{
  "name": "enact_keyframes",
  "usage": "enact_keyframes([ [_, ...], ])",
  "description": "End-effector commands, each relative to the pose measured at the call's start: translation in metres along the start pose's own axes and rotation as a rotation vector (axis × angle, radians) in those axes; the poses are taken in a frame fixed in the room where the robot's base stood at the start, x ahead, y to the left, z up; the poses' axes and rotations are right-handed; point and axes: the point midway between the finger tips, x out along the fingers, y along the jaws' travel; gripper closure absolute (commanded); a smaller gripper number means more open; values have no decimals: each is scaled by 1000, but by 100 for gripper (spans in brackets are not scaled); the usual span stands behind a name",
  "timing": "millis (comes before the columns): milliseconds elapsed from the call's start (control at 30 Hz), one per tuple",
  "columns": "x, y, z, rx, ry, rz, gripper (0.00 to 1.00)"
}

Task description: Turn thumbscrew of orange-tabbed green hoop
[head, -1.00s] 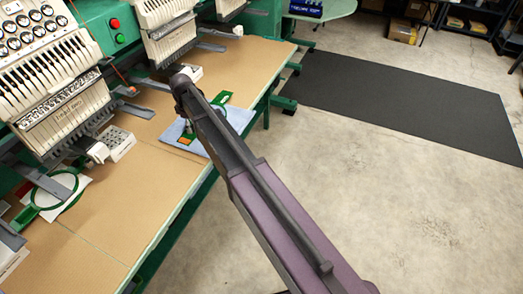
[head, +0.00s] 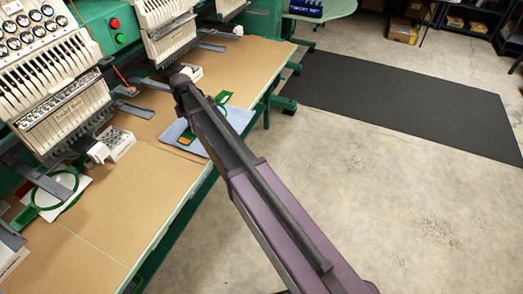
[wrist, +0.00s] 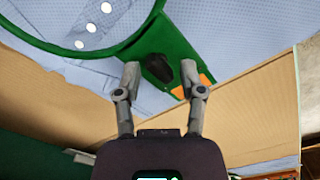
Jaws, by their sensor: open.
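The green hoop (wrist: 135,40) lies on light blue cloth (wrist: 220,30) in the wrist view, its ring at upper left. Its green bracket (wrist: 172,40) carries an orange tab (wrist: 206,79) at the right. The dark thumbscrew (wrist: 160,69) shows on the bracket. My gripper (wrist: 160,72) is open, one finger on each side of the thumbscrew in the picture. I cannot tell whether either finger touches it. In the head view the hoop (head: 222,98) and orange tab (head: 187,140) show on the table, partly hidden by my arm; the fingers are hidden there.
Another green hoop (head: 75,183) with white fabric lies at left on the tan table (head: 110,215). Embroidery machine heads (head: 65,95) stand along the table's far side. A white perforated box (head: 118,144) stands near the cloth. Open floor (head: 360,190) lies to the right.

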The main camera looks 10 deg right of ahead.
Motion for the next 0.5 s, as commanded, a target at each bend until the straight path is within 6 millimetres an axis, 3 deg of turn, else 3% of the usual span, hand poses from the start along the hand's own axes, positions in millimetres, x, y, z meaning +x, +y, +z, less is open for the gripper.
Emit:
enact_keyframes([
  [167,0,0,0,-116,0,0,49],
  [500,-33,0,0,-121,0,0,49],
])
